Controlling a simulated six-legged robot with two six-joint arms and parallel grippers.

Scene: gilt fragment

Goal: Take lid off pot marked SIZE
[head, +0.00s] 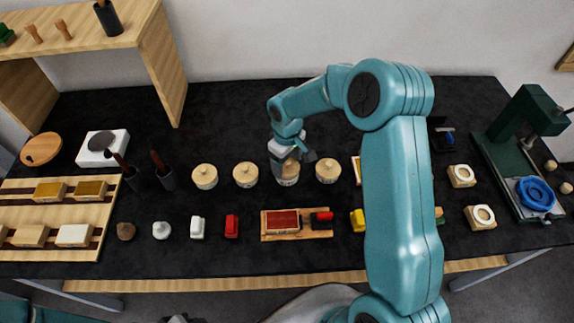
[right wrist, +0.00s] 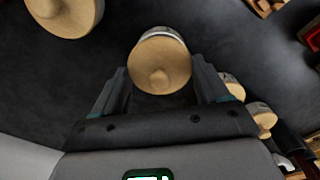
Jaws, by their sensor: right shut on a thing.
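Several small pots with pale wooden lids and round knobs stand in a row at mid-table. In the head view they include a left pot (head: 204,177), a second pot (head: 245,174), a third pot (head: 288,176) and a right pot (head: 327,171). No marking is readable, so I cannot tell which is SIZE. My right gripper (head: 291,158) is over the third pot, shut on its lid. In the right wrist view the lid (right wrist: 160,62) shows between the fingers of the gripper (right wrist: 160,85). I cannot tell if the lid is still seated. My left gripper is out of view.
A wooden tray with a red block (head: 282,222) lies in front of the pots. Small white and red items (head: 231,226) stand to its left. Dark holders (head: 166,178) stand left of the pots. A green press (head: 520,125) stands at the right. The table behind the pots is clear.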

